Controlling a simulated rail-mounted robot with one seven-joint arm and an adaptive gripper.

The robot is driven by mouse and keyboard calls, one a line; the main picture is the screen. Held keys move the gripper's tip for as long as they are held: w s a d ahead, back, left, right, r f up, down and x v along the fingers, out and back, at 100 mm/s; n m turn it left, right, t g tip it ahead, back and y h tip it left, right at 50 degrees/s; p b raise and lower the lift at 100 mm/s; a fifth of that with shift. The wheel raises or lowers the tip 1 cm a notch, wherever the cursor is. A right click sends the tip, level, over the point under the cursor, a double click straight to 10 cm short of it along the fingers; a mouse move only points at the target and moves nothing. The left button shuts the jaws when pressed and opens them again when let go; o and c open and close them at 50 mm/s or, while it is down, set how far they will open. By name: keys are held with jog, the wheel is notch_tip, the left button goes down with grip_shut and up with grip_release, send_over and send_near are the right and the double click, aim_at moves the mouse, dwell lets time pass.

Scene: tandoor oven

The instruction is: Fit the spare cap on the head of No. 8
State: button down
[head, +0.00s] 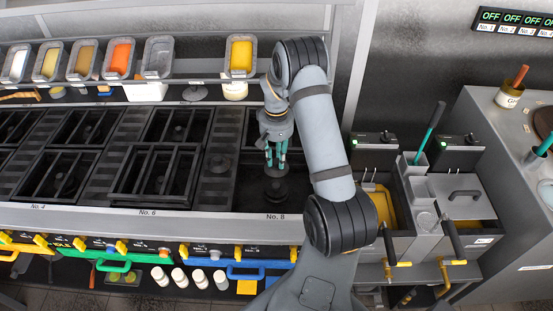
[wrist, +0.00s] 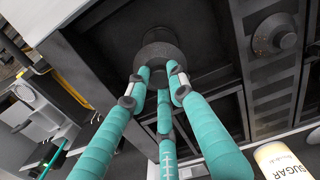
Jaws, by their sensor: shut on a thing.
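My gripper (head: 276,158) has teal fingers and hangs over the open No. 8 bay, marked by the label "No. 8" (head: 275,217). Its fingertips are closed around a dark round cap (wrist: 160,57), seen clearly in the wrist view. I cannot tell whether the cap touches the head.
A grated burner bay, No. 6 (head: 158,178), lies to the left. Several food trays (head: 241,56) line the back shelf, where a dark disc (head: 195,92) also sits. A fryer (head: 400,205) stands right of my arm. A sugar container (wrist: 283,160) shows in the wrist view.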

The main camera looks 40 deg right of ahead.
jog(key=shift+w+f, duration=0.1)
jog(key=b, duration=0.8)
send_over(276, 185)
notch_tip(276, 185, down, 8)
jog(key=shift+r, duration=0.15)
jog(key=shift+f+b, duration=1.45)
jog(key=shift+b, duration=0.15)
dwell(0.4)
jog(key=c, duration=1.5)
grip_release()
jog(key=shift+o, duration=0.3)
jog(key=shift+r+p, duration=2.9)
jog(key=shift+r, duration=1.15)
jog(key=shift+f, duration=0.1)
